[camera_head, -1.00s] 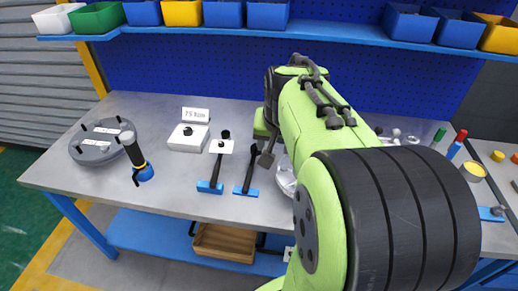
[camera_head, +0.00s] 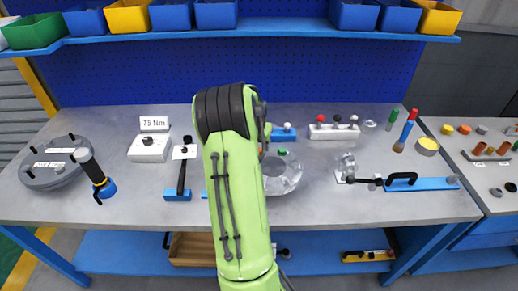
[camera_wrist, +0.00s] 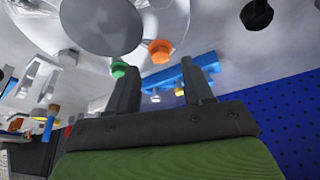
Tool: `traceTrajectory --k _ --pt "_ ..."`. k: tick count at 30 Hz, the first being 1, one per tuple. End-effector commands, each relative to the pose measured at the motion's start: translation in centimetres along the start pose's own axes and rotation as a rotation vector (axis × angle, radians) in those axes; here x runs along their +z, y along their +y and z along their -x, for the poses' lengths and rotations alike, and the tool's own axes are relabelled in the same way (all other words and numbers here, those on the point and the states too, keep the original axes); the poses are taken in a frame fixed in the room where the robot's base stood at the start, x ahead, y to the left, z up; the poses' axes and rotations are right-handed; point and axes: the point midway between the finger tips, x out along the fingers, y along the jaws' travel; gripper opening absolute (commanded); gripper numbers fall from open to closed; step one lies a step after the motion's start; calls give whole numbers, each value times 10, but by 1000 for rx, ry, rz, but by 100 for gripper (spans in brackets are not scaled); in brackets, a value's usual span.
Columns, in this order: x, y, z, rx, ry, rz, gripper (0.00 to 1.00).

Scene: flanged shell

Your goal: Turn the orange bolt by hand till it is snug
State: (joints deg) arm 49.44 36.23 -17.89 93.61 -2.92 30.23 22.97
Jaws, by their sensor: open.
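The orange bolt (camera_wrist: 160,51) shows in the wrist view on the rim of the flanged shell (camera_wrist: 172,22). A green bolt (camera_wrist: 118,69) and a grey bolt (camera_wrist: 68,58) sit along the same rim. My gripper (camera_wrist: 160,76) is open and empty, its two dark fingers apart. In that picture the orange bolt appears just beyond the gap between the fingertips; I cannot tell the distance. In the head view the shell (camera_head: 290,180) is partly behind my arm, which hides my gripper; the orange bolt cannot be made out there.
A white box marked 75 Nm (camera_head: 149,149), a black-handled tool (camera_head: 182,178) and a grey round flange (camera_head: 48,170) stand left. A clamp on a blue base (camera_head: 425,184), a white rack (camera_head: 334,131) and upright coloured tools stand right. The front middle-right bench is clear.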

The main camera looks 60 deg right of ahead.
Motion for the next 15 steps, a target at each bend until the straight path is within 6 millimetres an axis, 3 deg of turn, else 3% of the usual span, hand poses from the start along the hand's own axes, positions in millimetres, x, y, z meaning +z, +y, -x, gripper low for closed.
traceTrajectory --k 3,6,15 --pt "1 0 -22 0 -2 0 51" --pt "0 0 -31 -1 -1 0 51" --pt "0 -1 -33 -2 0 1 48"
